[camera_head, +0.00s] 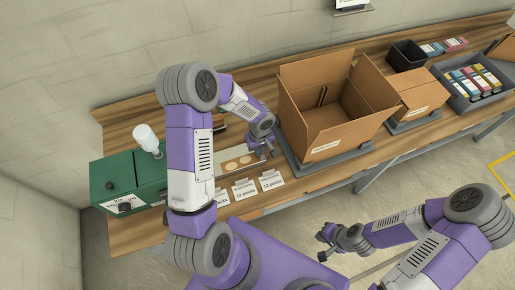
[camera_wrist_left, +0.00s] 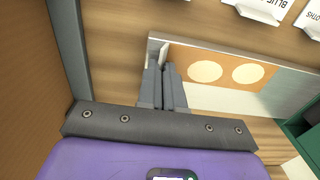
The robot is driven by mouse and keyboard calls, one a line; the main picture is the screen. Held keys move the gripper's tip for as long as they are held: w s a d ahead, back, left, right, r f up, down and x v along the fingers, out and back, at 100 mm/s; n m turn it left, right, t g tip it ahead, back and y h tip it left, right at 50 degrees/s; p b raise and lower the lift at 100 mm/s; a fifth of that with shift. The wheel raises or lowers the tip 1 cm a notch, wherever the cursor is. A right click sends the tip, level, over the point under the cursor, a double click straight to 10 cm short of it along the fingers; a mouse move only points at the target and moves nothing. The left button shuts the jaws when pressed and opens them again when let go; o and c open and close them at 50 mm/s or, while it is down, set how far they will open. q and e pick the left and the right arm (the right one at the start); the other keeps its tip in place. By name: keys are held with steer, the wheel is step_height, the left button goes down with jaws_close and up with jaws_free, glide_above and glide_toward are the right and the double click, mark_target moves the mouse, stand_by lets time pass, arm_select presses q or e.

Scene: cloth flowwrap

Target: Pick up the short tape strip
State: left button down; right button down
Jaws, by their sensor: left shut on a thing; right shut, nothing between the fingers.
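My left gripper (camera_head: 268,152) is down at the right end of a pale, shallow tray (camera_head: 220,171) on the bench. In the left wrist view its fingers (camera_wrist_left: 163,72) are closed together at the tray's near corner (camera_wrist_left: 157,45). It is shut on the short tape strip, of which hardly anything shows between the fingertips. A tan panel (camera_wrist_left: 208,54) with cream discs (camera_wrist_left: 205,71) lies in the tray beside the fingers. My right gripper (camera_head: 323,246) is shut and empty, out over the floor in front of the bench.
A large open cardboard box (camera_head: 330,120) stands close right of my left gripper. White label cards (camera_head: 245,190) line the bench's front edge. A green case (camera_head: 112,177) and a white bottle (camera_head: 147,138) stand left. A smaller carton (camera_head: 415,97) and grey bin (camera_head: 455,98) stand right.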

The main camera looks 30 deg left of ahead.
arm_select(q)
steer(key=c, duration=1.2)
jaws_free()
steer(key=shift+w+r+p, duration=0.1)
steer(key=shift+r+p, duration=0.5)
steer(key=shift+r, duration=3.15)
